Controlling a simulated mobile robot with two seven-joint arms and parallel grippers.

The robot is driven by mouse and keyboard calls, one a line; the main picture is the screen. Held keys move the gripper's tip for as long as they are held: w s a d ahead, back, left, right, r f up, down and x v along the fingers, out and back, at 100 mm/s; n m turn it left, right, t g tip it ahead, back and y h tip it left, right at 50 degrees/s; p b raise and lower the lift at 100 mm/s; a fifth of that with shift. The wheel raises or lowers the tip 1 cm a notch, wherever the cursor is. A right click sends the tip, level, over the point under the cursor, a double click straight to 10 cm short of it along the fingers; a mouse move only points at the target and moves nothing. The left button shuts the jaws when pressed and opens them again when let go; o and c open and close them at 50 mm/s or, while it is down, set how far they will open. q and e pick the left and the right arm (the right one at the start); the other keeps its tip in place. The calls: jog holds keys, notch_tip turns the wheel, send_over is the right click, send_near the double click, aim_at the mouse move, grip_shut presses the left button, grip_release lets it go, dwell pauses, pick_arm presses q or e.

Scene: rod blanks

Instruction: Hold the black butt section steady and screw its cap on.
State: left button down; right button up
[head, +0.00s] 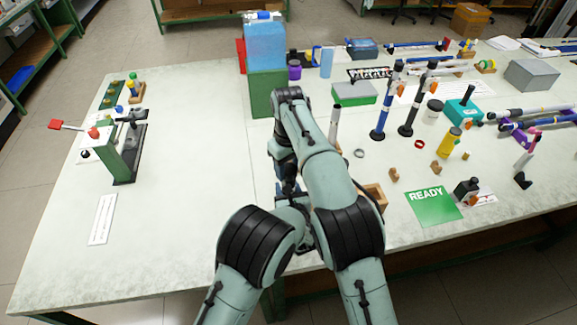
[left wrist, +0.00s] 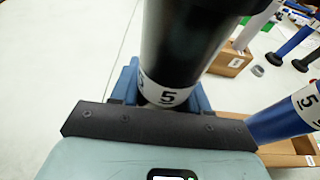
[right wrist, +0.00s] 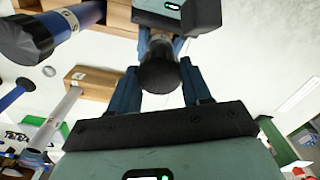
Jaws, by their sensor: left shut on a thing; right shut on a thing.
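The black butt section (left wrist: 185,45) stands between the blue fingers of my left gripper (left wrist: 163,92) in the left wrist view, with a white label marked 5. My left gripper is shut on it. In the right wrist view the black cap (right wrist: 159,72) sits between the blue fingers of my right gripper (right wrist: 160,86), which is shut on it, and my left gripper's body is just beyond. The cap is in line with the section; I cannot tell how far it is seated. In the head view my right gripper (head: 289,186) points down, and my arms hide the parts.
A wooden block (head: 375,196) is partly hidden beside my arms. A capped blue rod (left wrist: 285,120) leans nearby. Blue and black rods (head: 380,118) stand to the right, near a green READY card (head: 433,205). A green fixture (head: 122,155) stands left. The table's left-centre is clear.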

jog(key=m, duration=0.4)
jog(key=o, duration=1.2)
jog(key=shift+r, duration=2.25)
jog(key=shift+c, duration=0.5)
